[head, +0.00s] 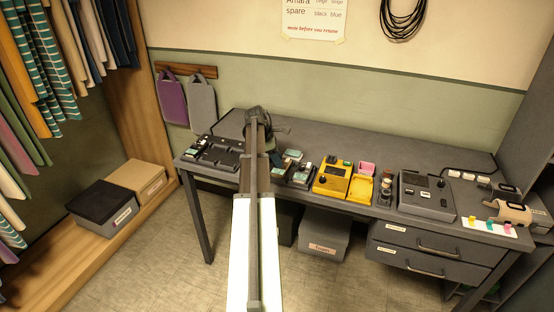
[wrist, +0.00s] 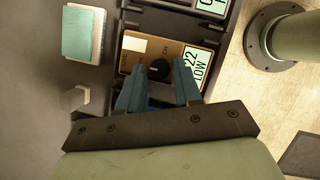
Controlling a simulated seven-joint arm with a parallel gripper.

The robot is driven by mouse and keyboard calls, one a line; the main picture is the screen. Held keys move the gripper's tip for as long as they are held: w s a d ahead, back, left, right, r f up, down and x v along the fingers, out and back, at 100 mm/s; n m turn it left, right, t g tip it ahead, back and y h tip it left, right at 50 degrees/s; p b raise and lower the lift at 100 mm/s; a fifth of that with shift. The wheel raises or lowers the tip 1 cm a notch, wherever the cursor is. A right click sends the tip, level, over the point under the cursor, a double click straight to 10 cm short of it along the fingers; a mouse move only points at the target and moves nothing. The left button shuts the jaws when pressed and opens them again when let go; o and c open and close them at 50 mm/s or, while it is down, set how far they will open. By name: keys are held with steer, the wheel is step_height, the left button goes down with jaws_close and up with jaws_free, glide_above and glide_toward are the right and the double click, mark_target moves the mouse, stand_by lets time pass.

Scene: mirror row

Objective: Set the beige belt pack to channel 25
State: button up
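The beige belt pack (wrist: 175,52) lies in a dark rack in the wrist view. Its pale green display (wrist: 197,68) reads 22 and LOW. A black round knob (wrist: 158,68) sits on its face, and a white label is near its upper left corner. My gripper (wrist: 158,78) is open, its two blue fingers apart, with the knob between and just beyond the tips. I cannot tell whether a finger touches the knob. The fingers and palm cover the pack's lower part. In the head view my gripper (head: 258,122) is at the table's left part; my arm hides what is under it.
A dark rack (head: 222,157) stands at the table's left end. Several small devices, a yellow unit (head: 332,180) and a grey console (head: 427,194) stand to the right. A teal-topped block (wrist: 83,33) and a pale block (wrist: 75,97) are beside the rack. The table's back strip is mostly clear.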

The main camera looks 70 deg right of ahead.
jaws_close()
steer(key=m, duration=0.1)
steer(key=m+y, duration=0.1)
steer(key=m, duration=0.1)
steer(key=shift+w+d+g, duration=0.1)
steer(key=shift+d+g, duration=0.2)
steer(key=shift+d+m+y, duration=0.1)
steer(key=shift+m+y, duration=0.9)
steer(key=shift+m, duration=1.3)
steer(key=shift+o, duration=1.7)
jaws_free()
